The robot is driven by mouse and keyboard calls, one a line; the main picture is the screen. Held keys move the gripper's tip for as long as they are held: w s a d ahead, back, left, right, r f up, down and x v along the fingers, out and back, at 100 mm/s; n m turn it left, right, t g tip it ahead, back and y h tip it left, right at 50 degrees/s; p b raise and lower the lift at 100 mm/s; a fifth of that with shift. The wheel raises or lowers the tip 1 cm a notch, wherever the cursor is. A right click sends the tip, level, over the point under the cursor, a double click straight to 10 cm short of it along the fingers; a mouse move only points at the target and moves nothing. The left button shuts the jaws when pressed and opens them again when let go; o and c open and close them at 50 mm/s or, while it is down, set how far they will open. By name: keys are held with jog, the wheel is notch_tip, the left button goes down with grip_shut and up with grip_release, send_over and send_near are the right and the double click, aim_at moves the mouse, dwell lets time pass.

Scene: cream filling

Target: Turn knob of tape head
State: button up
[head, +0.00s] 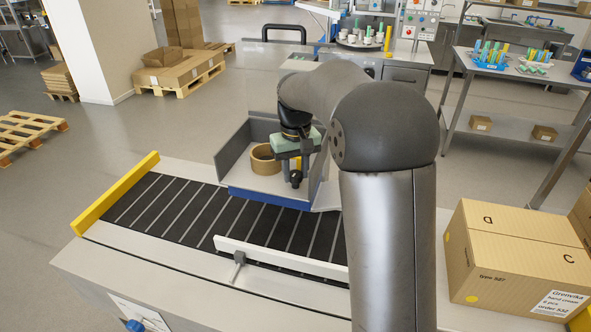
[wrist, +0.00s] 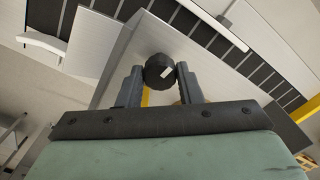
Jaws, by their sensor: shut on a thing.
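The tape head (head: 232,154) is a grey open housing over the conveyor, with a blue strip (head: 268,198) along its front edge. A tan tape roll (head: 264,160) sits inside it. The black knob (head: 295,179) stands at the front of the tape head, below my gripper (head: 296,163). In the wrist view the knob (wrist: 158,66) is dark and faceted with a small white mark. It lies between the two fingertips of my gripper (wrist: 160,78), which is shut on it from both sides. My gripper hides part of the housing in the head view.
The black slatted conveyor belt (head: 190,213) runs below the tape head, with a white guide rail (head: 280,258) and a yellow end bar (head: 116,193). A cardboard box (head: 505,260) stands at the right. A shelf table (head: 520,70) is behind it.

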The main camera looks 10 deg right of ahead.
aim_at(295, 174)
jog(key=shift+n, duration=0.8)
jog(key=o, duration=1)
jog(key=shift+c, duration=0.2)
notch_tip(295, 174, up, 17)
jog(key=shift+r, duration=0.2)
jog(key=s+f+m, duration=0.1)
jog(key=s+f, duration=0.9)
jog(key=s, duration=0.5)
jog(key=s+f+m, duration=0.1)
jog(key=s+f, duration=1)
jog(key=s, duration=0.5)
jog(key=shift+a+f+m+t, duration=0.2)
jog(key=shift+a+m+t, duration=0.2)
